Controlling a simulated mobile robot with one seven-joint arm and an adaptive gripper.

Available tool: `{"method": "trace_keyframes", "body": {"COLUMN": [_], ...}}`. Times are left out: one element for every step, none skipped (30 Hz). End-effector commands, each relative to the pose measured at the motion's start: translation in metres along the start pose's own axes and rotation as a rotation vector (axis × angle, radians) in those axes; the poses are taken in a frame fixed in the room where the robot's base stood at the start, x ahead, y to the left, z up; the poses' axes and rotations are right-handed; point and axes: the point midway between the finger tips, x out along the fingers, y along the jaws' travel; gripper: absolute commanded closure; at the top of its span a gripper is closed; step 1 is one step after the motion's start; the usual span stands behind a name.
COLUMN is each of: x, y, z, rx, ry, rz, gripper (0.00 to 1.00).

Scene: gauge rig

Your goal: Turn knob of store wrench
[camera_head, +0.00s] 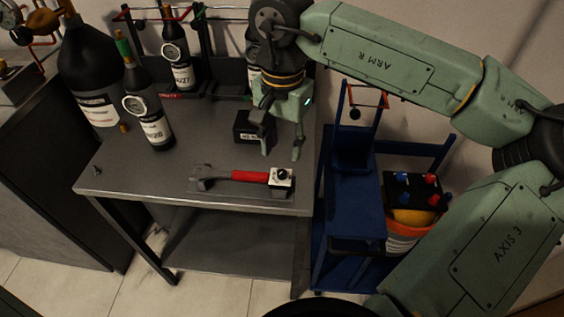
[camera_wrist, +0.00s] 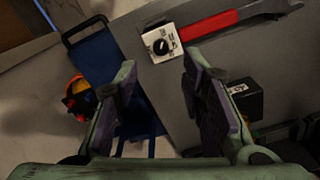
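The wrench has a red handle (camera_head: 249,177) and lies across a grey holder near the front edge of the table. At its right end is a white box with a round black knob (camera_head: 282,174). In the wrist view the knob (camera_wrist: 161,46) shows a white pointer mark with small print around it; I cannot read the print. My gripper (camera_head: 281,153) is open and empty, fingers pointing down, above the table and behind the knob in the head view. In the wrist view the knob lies just beyond the gap between my fingertips (camera_wrist: 158,68), not touched.
A small black box (camera_head: 244,134) stands close beside my gripper. Dark bottles with gauges (camera_head: 152,120) stand at the left and back of the table (camera_head: 130,180). A blue cart (camera_head: 350,200) with an orange bucket is to the right. The table front is mostly clear.

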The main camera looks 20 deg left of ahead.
Motion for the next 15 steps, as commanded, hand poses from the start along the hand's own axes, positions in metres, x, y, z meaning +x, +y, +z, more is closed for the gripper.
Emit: {"method": "trace_keyframes", "body": {"x": [0.009,0.015,0.023,0.028,0.033,0.040,0.044,0.048,0.053,0.057,0.059,0.062,0.064,0.066,0.067], "y": [0.000,0.000,0.000,0.000,0.000,0.000,0.000,-0.001,-0.001,-0.001,-0.001,-0.001,-0.001,-0.001,-0.001], "z": [0.001,0.002,0.001,0.001,0.002,0.002,0.002,0.002,0.001,0.001,0.001,0.001,0.001,0.001,0.002], "rx": [-0.001,-0.002,-0.001,0.000,0.000,-0.001,-0.001,-0.001,0.000,0.000,0.000,-0.001,-0.001,-0.001,-0.001], "ry": [-0.004,-0.005,-0.004,-0.004,-0.005,-0.004,-0.005,-0.004,-0.004,-0.004,-0.004,-0.003,-0.002,-0.002,-0.002], "rz": [0.000,-0.001,0.000,0.000,-0.002,-0.001,-0.001,-0.002,-0.003,-0.003,-0.003,-0.003,-0.002,-0.002,-0.003], "gripper": [0.63,0.63,0.63,0.63,0.63,0.63,0.63,0.63,0.63,0.63,0.63,0.63,0.63,0.63,0.63]}}
